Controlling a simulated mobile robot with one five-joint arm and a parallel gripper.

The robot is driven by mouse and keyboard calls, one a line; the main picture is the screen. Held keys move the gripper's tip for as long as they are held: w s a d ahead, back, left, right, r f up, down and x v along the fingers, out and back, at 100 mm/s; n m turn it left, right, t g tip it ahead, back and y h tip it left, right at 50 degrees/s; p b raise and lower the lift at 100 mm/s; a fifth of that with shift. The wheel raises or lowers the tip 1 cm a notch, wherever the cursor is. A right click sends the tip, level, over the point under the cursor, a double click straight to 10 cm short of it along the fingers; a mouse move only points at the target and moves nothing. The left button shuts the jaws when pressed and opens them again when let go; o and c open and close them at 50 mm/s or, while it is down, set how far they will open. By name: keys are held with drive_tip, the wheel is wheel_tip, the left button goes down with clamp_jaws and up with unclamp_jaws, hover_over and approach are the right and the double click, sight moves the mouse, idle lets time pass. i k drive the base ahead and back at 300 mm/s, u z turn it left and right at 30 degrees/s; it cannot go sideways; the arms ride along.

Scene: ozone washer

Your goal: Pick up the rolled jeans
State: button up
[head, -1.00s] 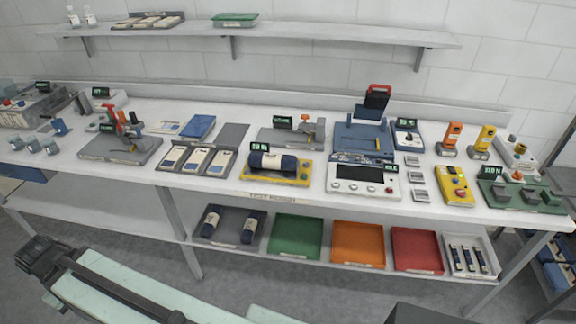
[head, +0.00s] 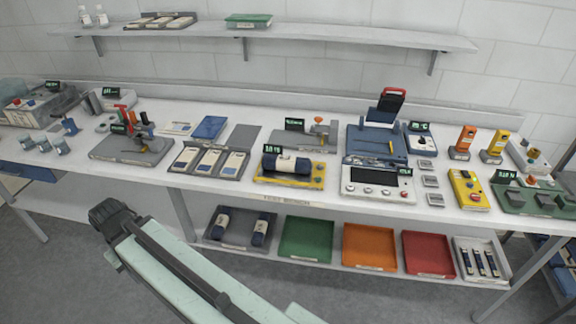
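Two similar dark rolls, left (head: 222,222) and right (head: 260,231), lie in a grey tray (head: 241,236) on the lower shelf. My gripper (head: 111,216) is the dark end of my pale green arm at the lower left. It is in front of the bench, apart from all the rolls. Its fingers are too unclear to tell open from shut.
Green (head: 306,239), orange (head: 369,247) and red (head: 428,254) trays stand right of the grey tray, looking empty. Flat labelled packs (head: 208,160) lie left of the cradle, and a white control box (head: 378,184) stands right. A bench leg (head: 182,214) rises near my arm.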

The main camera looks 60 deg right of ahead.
sight(275, 162)
drive_tip(key=z, duration=0.1)
drive_tip(key=i, duration=0.95)
drive_tip(key=u, duration=0.05)
